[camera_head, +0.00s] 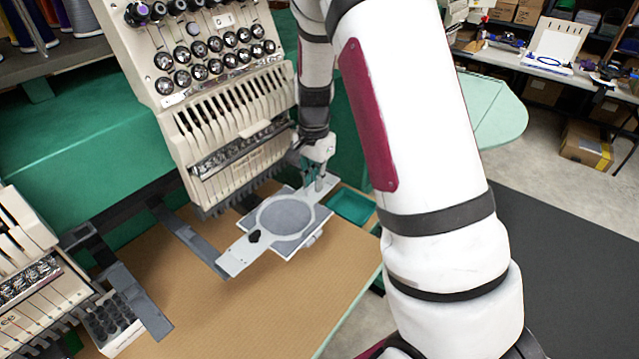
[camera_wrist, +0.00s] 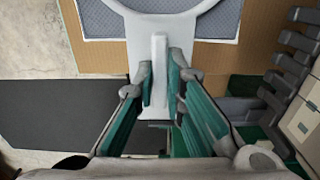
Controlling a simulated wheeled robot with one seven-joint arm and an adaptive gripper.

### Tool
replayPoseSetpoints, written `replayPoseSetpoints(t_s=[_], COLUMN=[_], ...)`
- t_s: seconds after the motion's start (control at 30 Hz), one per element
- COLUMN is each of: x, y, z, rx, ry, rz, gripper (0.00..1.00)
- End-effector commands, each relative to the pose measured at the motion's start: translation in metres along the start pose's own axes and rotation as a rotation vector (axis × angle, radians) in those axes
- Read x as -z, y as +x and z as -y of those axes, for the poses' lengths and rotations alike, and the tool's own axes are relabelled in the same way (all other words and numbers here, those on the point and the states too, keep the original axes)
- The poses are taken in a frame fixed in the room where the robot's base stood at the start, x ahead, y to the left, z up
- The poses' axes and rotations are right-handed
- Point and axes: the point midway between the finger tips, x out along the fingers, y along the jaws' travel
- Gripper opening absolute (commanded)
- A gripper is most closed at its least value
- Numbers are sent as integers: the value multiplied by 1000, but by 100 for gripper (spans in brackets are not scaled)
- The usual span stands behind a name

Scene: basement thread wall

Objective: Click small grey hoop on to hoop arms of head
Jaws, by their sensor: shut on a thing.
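The small grey hoop (camera_head: 316,212) is a round ring with blue-grey fabric inside, a flat tab at each end and a black knob on its near left side. My gripper (camera_head: 318,182) is shut on its far right tab. In the wrist view my gripper (camera_wrist: 160,90) has its green pads on both sides of the pale tab (camera_wrist: 158,55). The hoop is below the front of the embroidery head (camera_head: 225,130). A grey hoop arm (camera_head: 190,238) reaches out left of the hoop, its end close to the left tab; I cannot tell whether they touch. The other arm is not clear.
A second head (camera_head: 25,270) stands at the left, above a white box of dark bobbins (camera_head: 112,325). A teal tray (camera_head: 352,206) lies right of the hoop. The brown table (camera_head: 250,315) is clear in front. A workbench (camera_head: 520,60) stands far right.

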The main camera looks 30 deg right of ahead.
Motion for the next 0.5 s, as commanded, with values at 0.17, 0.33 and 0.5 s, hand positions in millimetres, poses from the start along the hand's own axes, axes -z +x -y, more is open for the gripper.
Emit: replayPoseSetpoints(t_s=[0.17, 0.33, 0.5], x=[0, 0, 0], y=[3, 4, 4], z=[4, 4, 4], rx=[0, 0, 1], ry=[1, 0, 0], rz=[0, 0, 0], gripper=[0, 0, 0])
